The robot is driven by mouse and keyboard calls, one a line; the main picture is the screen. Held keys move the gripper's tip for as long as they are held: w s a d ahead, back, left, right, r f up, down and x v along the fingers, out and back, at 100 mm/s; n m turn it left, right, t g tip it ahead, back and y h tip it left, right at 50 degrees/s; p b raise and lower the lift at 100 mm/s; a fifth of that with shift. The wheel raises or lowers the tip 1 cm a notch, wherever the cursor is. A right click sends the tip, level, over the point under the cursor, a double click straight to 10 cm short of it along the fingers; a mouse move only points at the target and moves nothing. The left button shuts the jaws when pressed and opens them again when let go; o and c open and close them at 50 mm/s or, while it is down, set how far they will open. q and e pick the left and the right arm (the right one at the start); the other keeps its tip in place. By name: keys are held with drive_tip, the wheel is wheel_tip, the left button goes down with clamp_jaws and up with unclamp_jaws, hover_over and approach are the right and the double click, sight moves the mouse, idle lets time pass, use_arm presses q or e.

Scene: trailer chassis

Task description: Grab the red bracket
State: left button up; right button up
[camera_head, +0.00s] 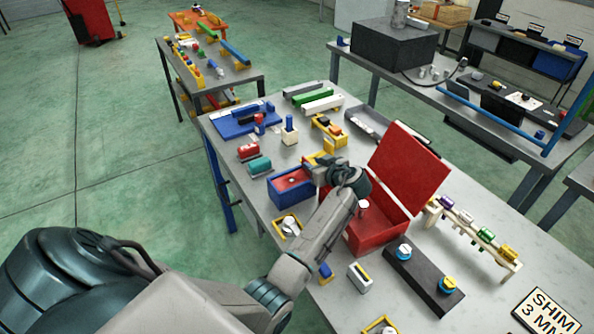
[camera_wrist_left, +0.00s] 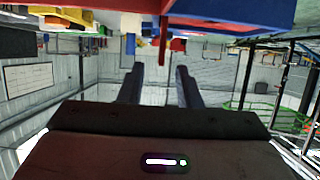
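A small red block-like piece (camera_head: 248,152), possibly the red bracket, sits on the left part of the table beside a teal one (camera_head: 259,165). My left gripper (camera_wrist_left: 157,72) is open in the left wrist view, with nothing between its two dark fingers. A narrow red strip (camera_wrist_left: 163,40) shows above and between the fingertips; I cannot tell what it belongs to. In the head view the left wrist is over the table between the blue bin (camera_head: 291,198) and the red box (camera_head: 385,229), and its fingers are hidden. My right gripper is not in view.
The red box's lid (camera_head: 410,165) stands open beside my left wrist. A dark block (camera_head: 423,281) with round knobs and a pale rack (camera_head: 475,237) with coloured pieces lie to the right.

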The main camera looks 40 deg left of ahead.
use_arm(q)
drive_tip(key=shift+x, duration=1.15)
drive_tip(key=shift+d, duration=0.1)
clamp_jaws()
idle(0.4)
